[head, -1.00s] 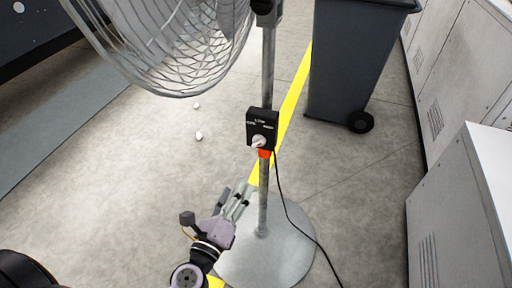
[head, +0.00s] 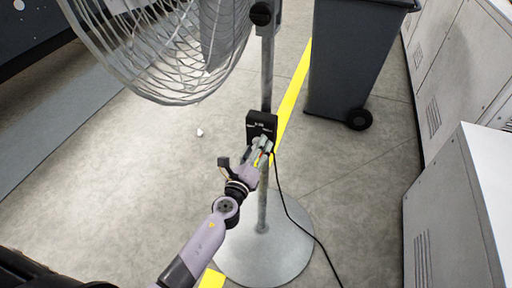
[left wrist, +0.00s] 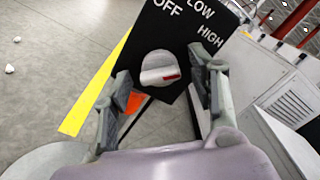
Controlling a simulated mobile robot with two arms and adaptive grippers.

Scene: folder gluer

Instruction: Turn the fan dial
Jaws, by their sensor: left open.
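The fan dial (left wrist: 160,68) is a round light-grey knob with a red mark, on a black control box (head: 261,124) on the fan's pole. In the left wrist view the box shows the words OFF, LOW and HIGH, and the red mark points to the right. My left gripper (head: 263,146) is open just in front of the box. In the left wrist view its fingertips (left wrist: 160,82) stand on either side of the dial, apart from it as far as I can tell. In the head view the gripper hides the dial. My right gripper is not in view.
The fan's wire cage (head: 165,50) hangs at upper left, and its round base (head: 285,255) stands on the floor. A black cable (head: 299,220) runs down from the box. A grey wheeled bin (head: 355,60) and pale cabinets (head: 455,200) stand to the right.

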